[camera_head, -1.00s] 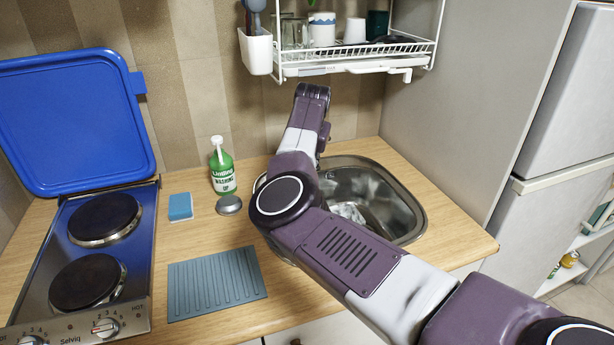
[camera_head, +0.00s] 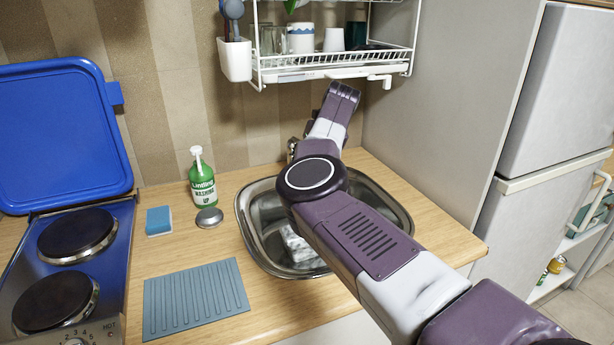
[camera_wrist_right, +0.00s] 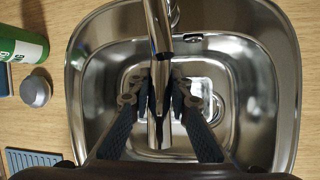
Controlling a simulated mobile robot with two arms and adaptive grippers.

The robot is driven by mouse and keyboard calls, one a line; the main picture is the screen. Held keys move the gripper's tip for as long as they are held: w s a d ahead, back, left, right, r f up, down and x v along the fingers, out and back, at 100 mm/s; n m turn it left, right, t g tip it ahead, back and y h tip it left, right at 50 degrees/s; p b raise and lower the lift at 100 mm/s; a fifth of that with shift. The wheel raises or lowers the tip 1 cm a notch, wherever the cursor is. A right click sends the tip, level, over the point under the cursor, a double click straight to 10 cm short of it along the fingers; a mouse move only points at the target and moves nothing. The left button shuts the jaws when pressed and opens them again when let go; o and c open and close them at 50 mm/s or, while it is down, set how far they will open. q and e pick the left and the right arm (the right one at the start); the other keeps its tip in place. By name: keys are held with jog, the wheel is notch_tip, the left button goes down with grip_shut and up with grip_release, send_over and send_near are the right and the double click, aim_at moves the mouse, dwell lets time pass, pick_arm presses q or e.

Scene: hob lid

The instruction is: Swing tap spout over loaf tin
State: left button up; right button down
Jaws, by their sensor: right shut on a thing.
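The metal tap spout (camera_wrist_right: 158,40) comes down from the top middle of the right wrist view, over the sink basin (camera_wrist_right: 97,105). My right gripper (camera_wrist_right: 161,88) has a finger on each side of the spout and is shut on it. In the head view my right arm hides the gripper and most of the tap; a small part of the tap (camera_head: 291,147) shows behind the sink (camera_head: 262,262). A pale shiny shape lies in the basin beside the spout; I cannot tell whether it is the loaf tin or a reflection. My left gripper is not in view.
A hob (camera_head: 70,250) with a raised blue lid (camera_head: 60,130) stands far left. A dish rack (camera_head: 330,68) hangs above.

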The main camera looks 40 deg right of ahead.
jog(key=shift+r, duration=0.1)
jog(key=c, duration=1.8)
grip_release()
jog(key=shift+o, duration=0.2)
jog(key=v, duration=0.7)
jog(key=shift+s+r, duration=0.15)
jog(key=shift+r, duration=0.05)
